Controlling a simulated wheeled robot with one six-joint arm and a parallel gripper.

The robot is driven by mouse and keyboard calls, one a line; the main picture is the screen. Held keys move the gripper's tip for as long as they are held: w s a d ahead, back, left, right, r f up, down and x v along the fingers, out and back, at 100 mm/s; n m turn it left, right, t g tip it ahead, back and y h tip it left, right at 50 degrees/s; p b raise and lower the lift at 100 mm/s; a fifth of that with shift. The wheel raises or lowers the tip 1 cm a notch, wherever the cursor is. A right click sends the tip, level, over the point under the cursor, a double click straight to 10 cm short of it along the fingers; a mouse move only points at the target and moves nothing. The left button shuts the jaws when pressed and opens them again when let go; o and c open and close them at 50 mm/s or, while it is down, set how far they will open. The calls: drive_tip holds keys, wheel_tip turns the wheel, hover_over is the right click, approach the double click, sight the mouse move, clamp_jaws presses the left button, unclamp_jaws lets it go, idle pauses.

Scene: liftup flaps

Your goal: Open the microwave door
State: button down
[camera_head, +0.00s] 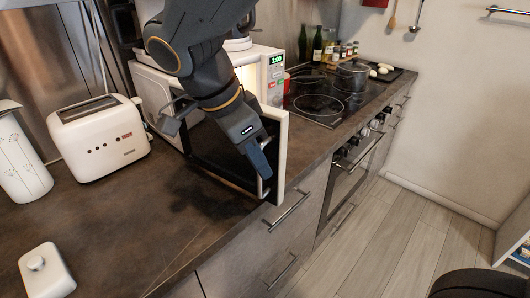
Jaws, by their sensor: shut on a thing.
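The white microwave (273,72) stands on the dark counter, with a lit green display on its control panel. Its door (283,150) is swung well open toward the counter's front edge, and the lit interior shows behind my arm. My gripper (262,182) is at the door's free edge, shut on the metal door handle (266,190). My arm hides part of the door and of the microwave's opening.
A white toaster (98,138) and a white canister (20,160) stand on the left. A white lidded dish (46,272) is at the front left. A hob (318,108) with a pot (352,76) lies right of the microwave. Drawers with bar handles (289,212) are below the counter.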

drive_tip(key=shift+r, duration=0.1)
drive_tip(key=c, duration=2.2)
unclamp_jaws()
drive_tip(key=shift+o, duration=0.2)
drive_tip(key=v, duration=0.7)
drive_tip(key=shift+a+r+b, duration=0.15)
drive_tip(key=shift+r+b, duration=0.15)
drive_tip(key=shift+r, duration=0.05)
drive_tip(key=shift+s, duration=0.1)
